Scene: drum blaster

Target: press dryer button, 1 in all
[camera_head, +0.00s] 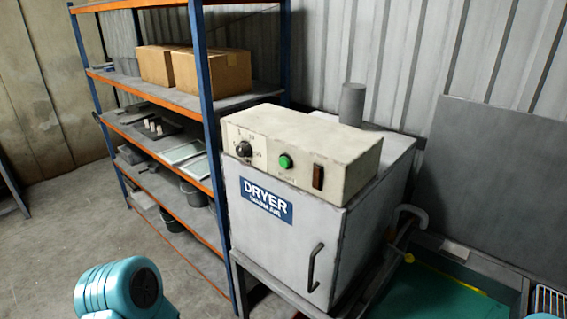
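The dryer (275,235) is a white box with a blue "DRYER" label and a dark door handle (314,268). A beige control box (330,148) sits on its top. On the control box's front are a black dial (244,149), a round green button (285,161) and a dark reddish rocker switch (318,176). Nothing touches the button. A teal part of my arm shows at the bottom left, and a small teal bit shows at the bottom right edge. Neither gripper's fingers are in view.
A blue and orange shelf rack (205,110) stands left of the dryer, holding cardboard boxes (212,70), trays and dark pots. A green-surfaced basin or bench (435,293) and a grey panel (500,180) are at the right. Concrete floor is open at the left.

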